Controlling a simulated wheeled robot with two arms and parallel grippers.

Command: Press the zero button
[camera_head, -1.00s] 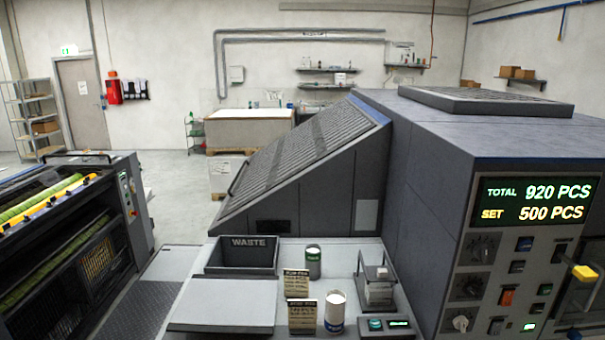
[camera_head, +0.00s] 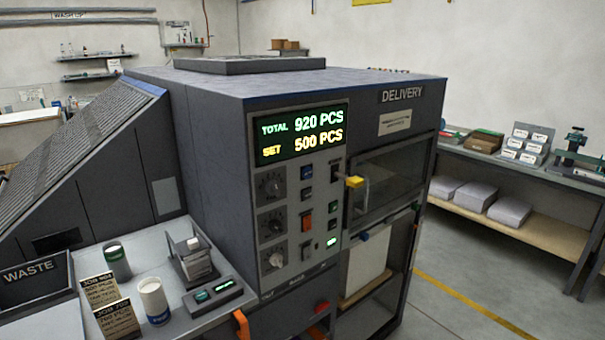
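The grey machine's control panel (camera_head: 290,215) faces me near the middle of the head view. Its display (camera_head: 302,134) reads TOTAL 920 PCS in green and SET 500 PCS in yellow. Below are dark knobs (camera_head: 270,186), a pale knob (camera_head: 275,260), an orange-red rocker (camera_head: 306,220), small blue buttons (camera_head: 306,172), a dark button (camera_head: 307,251) and a lit green button (camera_head: 331,242). The button labels are too small to read, so I cannot tell which is the zero button. Neither of my grippers is in view.
A yellow-tipped lever (camera_head: 354,181) sticks out beside the panel. Left, a side table holds a WASTE bin (camera_head: 35,282), two cups, job cards (camera_head: 117,320) and a small box with lit buttons (camera_head: 213,296). Orange parts (camera_head: 241,325) show low in front. Floor at right is clear before a workbench (camera_head: 520,215).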

